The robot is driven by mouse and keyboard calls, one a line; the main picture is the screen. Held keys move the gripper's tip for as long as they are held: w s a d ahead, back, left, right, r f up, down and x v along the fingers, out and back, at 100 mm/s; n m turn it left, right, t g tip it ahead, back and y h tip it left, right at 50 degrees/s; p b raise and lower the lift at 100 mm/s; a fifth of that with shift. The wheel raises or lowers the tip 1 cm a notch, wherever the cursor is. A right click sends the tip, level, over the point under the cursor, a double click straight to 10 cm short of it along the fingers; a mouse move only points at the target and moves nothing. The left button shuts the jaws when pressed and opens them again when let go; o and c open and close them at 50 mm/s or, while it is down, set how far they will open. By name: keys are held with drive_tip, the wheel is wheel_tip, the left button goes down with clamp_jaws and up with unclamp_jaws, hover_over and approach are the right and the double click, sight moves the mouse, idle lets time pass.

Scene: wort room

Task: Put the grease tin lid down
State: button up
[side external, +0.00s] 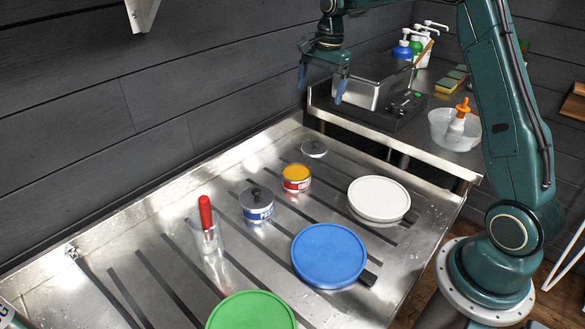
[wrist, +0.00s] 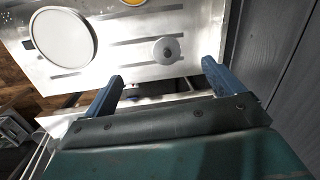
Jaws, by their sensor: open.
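The grease tin lid, a grey disc with a dark knob (side external: 314,148), lies flat on the steel draining table (side external: 160,210) near its back edge. It also shows in the wrist view (wrist: 166,51), beyond my fingertips. The open tin with a red label and yellow contents (side external: 296,178) stands just in front of it, label too small to read surely; its yellow top is cut off at the wrist view's upper edge (wrist: 134,2). My gripper (side external: 320,95) has blue fingers, open and empty, well above the table and apart from the lid. Its spread fingers show in the wrist view (wrist: 167,75).
A blue-labelled tin with a grey lid (side external: 257,206), a clear beaker with a red-handled tool (side external: 208,235) and white (side external: 379,198), blue (side external: 328,255) and green (side external: 250,311) round lids stand nearby. A steel counter (side external: 420,145) holds a box (side external: 355,80), bottles and a bowl.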

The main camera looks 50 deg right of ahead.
drive_tip(key=s+a+r+n+t, duration=0.1)
drive_tip(key=s+a+r+n, duration=0.35)
drive_tip(key=s+a, duration=0.2)
drive_tip(key=s+a+r+n+t, duration=0.1)
drive_tip(key=s+a+r+n, duration=0.4)
drive_tip(key=s, duration=0.3)
drive_tip(key=s+a+f+n+t, duration=0.1)
drive_tip(key=s+a+n, duration=0.1)
drive_tip(key=s, duration=0.7)
drive_tip(key=s+a+f+n+t+h, duration=0.1)
drive_tip(key=s+a+n, duration=0.1)
drive_tip(key=s+n, duration=0.3)
drive_tip(key=s, duration=0.4)
drive_tip(key=shift+s+t, duration=0.2)
drive_tip(key=shift+t, duration=0.1)
